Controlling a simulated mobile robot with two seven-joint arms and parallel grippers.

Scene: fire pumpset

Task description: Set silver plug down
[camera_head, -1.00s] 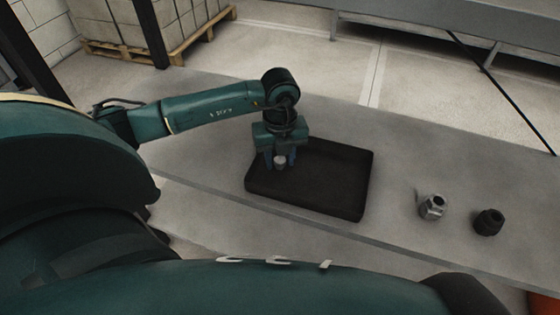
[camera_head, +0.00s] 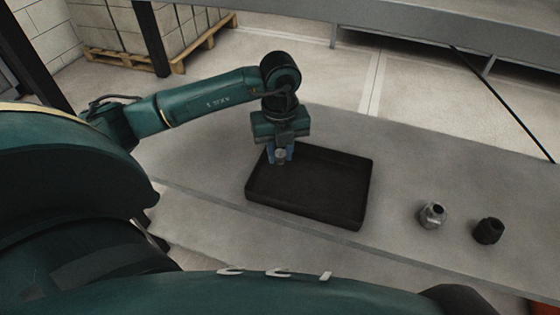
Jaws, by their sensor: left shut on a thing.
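A small silver plug (camera_head: 281,157) is held between the blue fingertips of my left gripper (camera_head: 280,154). The gripper points down and is shut on the plug. It is over the far left part of a black tray (camera_head: 325,217) on the grey table. I cannot tell whether the plug touches the tray floor. My right gripper is not in view.
A silver metal fitting (camera_head: 433,214) and a black fitting (camera_head: 488,231) stand on the grey table (camera_head: 410,165) to the right of the tray. The table between tray and fittings is clear. Pallets with grey blocks (camera_head: 190,30) stand on the floor behind.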

